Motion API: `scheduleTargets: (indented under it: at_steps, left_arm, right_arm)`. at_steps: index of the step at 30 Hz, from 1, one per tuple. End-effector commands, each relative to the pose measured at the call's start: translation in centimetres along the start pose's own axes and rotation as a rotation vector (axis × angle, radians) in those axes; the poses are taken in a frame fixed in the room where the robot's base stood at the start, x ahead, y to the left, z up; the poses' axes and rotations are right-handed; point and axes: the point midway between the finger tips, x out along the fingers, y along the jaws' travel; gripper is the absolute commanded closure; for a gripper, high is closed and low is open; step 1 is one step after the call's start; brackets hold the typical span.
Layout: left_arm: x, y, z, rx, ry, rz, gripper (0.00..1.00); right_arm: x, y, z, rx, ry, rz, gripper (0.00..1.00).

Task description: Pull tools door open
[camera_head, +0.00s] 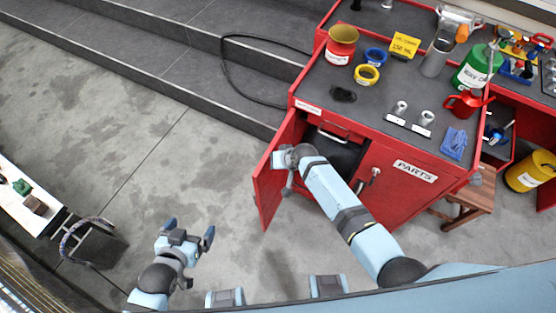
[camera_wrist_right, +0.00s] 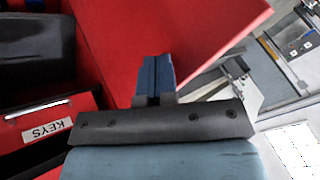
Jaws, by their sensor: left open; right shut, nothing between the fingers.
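The tools door (camera_head: 268,188) is the red left door of the workbench cabinet (camera_head: 330,92). It stands swung out, with a dark opening (camera_head: 335,155) beside it. Its label is not readable. My right gripper (camera_wrist_right: 155,62) is shut and empty, with its fingertips at or close to a red panel (camera_wrist_right: 150,30) that looks like the door's inner side. I cannot tell whether they touch. In the head view, my right arm reaches across the cabinet front to the door, and its fingers are mostly hidden. My left gripper (camera_head: 189,230) is open and empty over the floor, left of the door.
The PARTS door (camera_head: 400,195) is closed. A KEYS label (camera_wrist_right: 46,130) shows on a red front in the right wrist view. Pots, cans and tools stand on the benchtop. A black cable (camera_head: 235,85) lies by the grey steps. The floor left of the door is clear.

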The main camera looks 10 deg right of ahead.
Motion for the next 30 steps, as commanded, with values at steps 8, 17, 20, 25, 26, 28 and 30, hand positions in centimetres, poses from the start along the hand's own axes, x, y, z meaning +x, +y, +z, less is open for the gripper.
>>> scheduleTargets:
  at_steps: [8,17,20,25,26,28,30]
  left_arm:
    - [-0.1,0.0,-0.2,0.000,0.001,0.000,0.00]
    - [-0.1,0.1,-0.4,-0.002,0.005,0.000,0.00]
    - [-0.1,0.2,-0.4,-0.003,0.006,0.001,0.00]
    - [-0.3,0.2,-0.7,-0.003,0.006,0.001,0.00]
    - [-0.4,0.2,-0.8,-0.002,0.006,0.001,0.00]
    - [-0.6,0.1,-1.2,-0.002,0.006,0.000,0.00]
    - [-1.0,0.1,-1.7,-0.001,0.007,-0.002,0.00]
  right_arm:
    - [0.0,0.0,-0.1,-0.001,0.001,0.000,1.00]
    - [0.0,0.0,-0.1,-0.001,0.001,0.000,1.00]
    - [0.0,0.0,-0.1,-0.001,0.001,0.000,1.00]
    - [-0.2,-0.1,-0.2,-0.001,0.001,0.000,1.00]
    - [-0.3,-0.2,-0.3,-0.001,0.001,0.000,1.00]
    - [-0.7,-0.4,-0.4,-0.001,0.001,0.000,1.00]
    - [-1.3,-0.7,-0.7,-0.001,0.001,0.000,1.00]
